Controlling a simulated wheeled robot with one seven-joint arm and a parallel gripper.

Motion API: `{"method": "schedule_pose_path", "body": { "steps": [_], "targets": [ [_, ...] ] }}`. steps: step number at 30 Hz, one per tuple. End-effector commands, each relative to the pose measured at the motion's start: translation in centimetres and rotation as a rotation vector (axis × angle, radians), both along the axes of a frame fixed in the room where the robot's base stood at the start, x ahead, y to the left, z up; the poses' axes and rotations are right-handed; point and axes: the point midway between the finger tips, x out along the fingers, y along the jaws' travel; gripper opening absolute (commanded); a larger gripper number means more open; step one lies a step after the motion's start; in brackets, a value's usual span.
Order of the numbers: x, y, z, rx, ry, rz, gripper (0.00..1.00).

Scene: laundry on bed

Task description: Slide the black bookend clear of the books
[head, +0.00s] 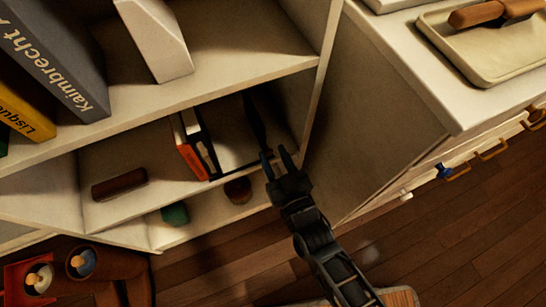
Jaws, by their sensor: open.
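On the lower shelf, an orange-spined book (189,146) stands with dark books beside it. The black bookend (209,150) appears as a thin dark upright against their right side, with a dark edge running right along the shelf front. Its exact outline is hard to tell in the shade. A narrow dark shape stands further right; I cannot tell whether it is part of the bookend or a shadow. My gripper (275,153) is open at the shelf opening, right of the books, its fingertips close to that dark shape. I see nothing between the fingers.
The cabinet's right side panel (312,75) is close to my gripper. The upper shelf (215,75) holds large books (62,55) and a white wedge (158,42). A brown block (119,184), a green item (175,214) and a brown round item (238,190) lie lower down.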

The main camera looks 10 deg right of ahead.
Motion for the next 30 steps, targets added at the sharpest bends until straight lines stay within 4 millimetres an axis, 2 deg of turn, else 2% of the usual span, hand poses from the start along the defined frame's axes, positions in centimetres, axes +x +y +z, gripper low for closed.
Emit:
{"method": "schedule_pose_path", "body": {
  "steps": [1, 3, 12, 24, 30],
  "targets": [
    [0.0, -0.1, 0.0, 0.0, 0.0, -0.002, 0.45],
    [0.0, 0.0, 0.0, 0.0, 0.0, -0.001, 0.51],
    [-0.4, 0.0, 0.0, 0.0, 0.001, 0.003, 0.51],
    [-6.0, -1.7, 0.0, -0.001, 0.002, 0.002, 0.51],
    [-7.4, -2.1, 0.0, 0.0, 0.001, 0.001, 0.51]
  ]
}}
